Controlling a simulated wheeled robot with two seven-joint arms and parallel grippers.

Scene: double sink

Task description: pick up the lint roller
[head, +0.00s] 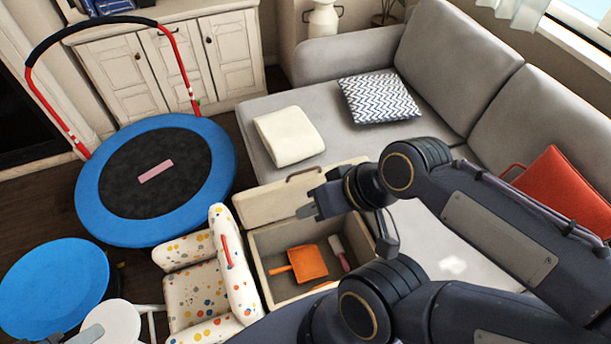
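What looks like the lint roller (336,245), with a white head and a pinkish handle, lies inside the open storage box (262,243) in front of the sofa. It lies to the right of an orange dustpan. My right gripper (307,211) hangs above the box's back edge, up and left of the roller and apart from it in the picture. No object shows in it, and its finger gap cannot be made out. Grey pieces at the bottom left edge may be tips of my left gripper (72,337); they are mostly cut off.
The orange dustpan (306,263) lies in the box. A dotted armchair (232,265) stands close on its left. A blue trampoline (205,190) with a pink item (155,171) stands farther left. The grey sofa (352,138) lies behind, with a white cushion (289,136).

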